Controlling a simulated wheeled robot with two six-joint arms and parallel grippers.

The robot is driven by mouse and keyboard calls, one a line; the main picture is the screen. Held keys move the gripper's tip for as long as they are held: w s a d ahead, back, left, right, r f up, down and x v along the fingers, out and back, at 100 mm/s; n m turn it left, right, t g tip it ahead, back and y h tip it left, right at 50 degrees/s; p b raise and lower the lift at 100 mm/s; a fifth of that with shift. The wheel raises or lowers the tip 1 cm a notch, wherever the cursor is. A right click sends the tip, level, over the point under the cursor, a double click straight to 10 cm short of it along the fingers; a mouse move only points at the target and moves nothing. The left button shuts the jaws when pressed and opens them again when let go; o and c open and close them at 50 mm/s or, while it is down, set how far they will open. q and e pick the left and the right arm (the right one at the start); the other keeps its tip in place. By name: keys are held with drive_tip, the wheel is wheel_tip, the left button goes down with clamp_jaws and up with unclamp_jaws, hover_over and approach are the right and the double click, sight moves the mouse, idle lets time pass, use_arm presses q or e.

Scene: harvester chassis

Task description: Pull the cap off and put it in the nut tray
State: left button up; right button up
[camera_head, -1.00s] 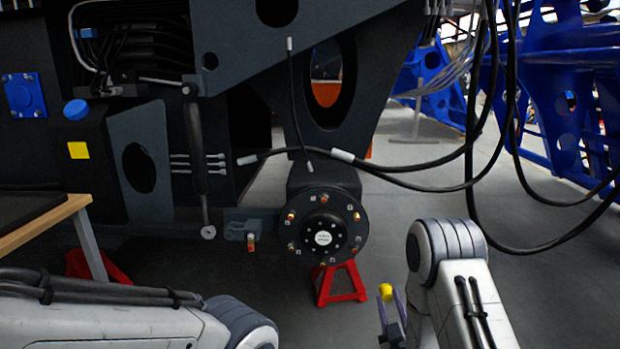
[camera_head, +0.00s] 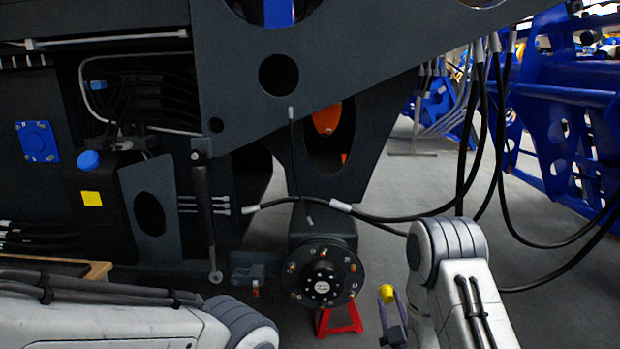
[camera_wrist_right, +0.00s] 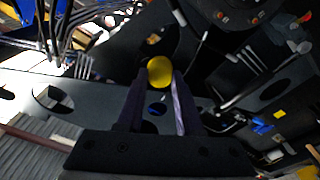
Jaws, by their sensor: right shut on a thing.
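A small yellow cap (camera_head: 387,291) is held between the fingertips of my right gripper (camera_head: 388,299), low and right of centre in the head view. In the right wrist view the round yellow cap (camera_wrist_right: 160,71) sits between the two finger ends, away from any surface I can make out. My left arm crosses the lower left of the head view, but its gripper is out of frame. I cannot make out a nut tray in either view.
A wheel hub (camera_head: 322,283) with several studs stands above a red jack stand (camera_head: 341,320). A tank with a blue cap (camera_head: 88,160) is at the left. A wooden table edge (camera_head: 97,270) shows at lower left. Black hoses (camera_head: 420,216) hang at right over grey floor.

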wheel_tip(320, 180, up, 16)
drive_tip(key=p, duration=1.3)
drive_tip(key=shift+p, duration=0.4)
drive_tip(key=shift+f, duration=0.1)
